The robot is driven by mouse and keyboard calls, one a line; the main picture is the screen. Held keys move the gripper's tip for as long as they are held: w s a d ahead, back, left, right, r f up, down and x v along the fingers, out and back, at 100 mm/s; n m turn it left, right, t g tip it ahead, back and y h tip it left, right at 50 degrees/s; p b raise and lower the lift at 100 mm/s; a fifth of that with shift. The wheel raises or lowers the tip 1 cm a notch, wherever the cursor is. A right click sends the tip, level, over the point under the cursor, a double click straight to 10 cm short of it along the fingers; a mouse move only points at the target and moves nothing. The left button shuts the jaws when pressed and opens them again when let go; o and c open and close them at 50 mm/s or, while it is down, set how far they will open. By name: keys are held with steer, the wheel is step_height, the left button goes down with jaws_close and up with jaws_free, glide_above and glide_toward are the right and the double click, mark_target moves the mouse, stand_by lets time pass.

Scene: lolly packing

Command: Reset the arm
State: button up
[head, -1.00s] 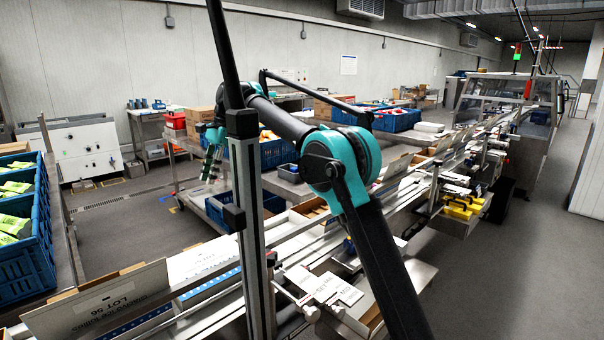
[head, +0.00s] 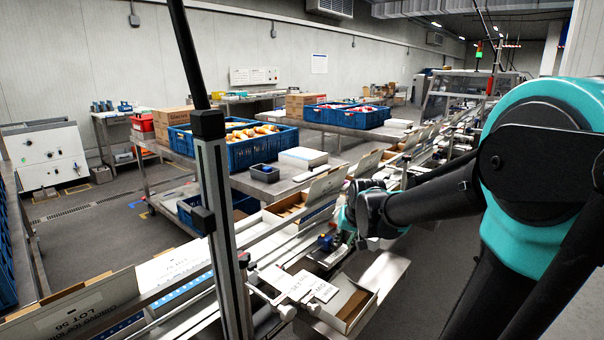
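My arm comes in from the right, with a large teal and black joint (head: 540,160) close to the camera. Its dark forearm link (head: 435,200) runs left to the wrist over the conveyor line. My gripper (head: 346,222) is at the end, small and partly hidden by the wrist, beside the open cartons. Its fingers do not show clearly, so I cannot tell whether it is open, shut or holding something.
A conveyor with open cartons (head: 292,208) runs from front left to the machine (head: 465,90) at back right. A metal post (head: 222,240) stands close in front. Behind is a table with a blue crate (head: 240,152) of orange-and-white packs.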

steer(key=s+d+f+g, duration=0.1)
steer(key=s+d+f, duration=0.2)
steer(key=s, duration=0.6)
steer(key=s+d+f+n+h, duration=0.1)
steer(key=s+d+f, duration=0.2)
steer(key=s+f, duration=0.5)
steer(key=s, duration=0.2)
steer(key=shift+s+f+g, duration=0.3)
steer(key=shift+g, duration=0.1)
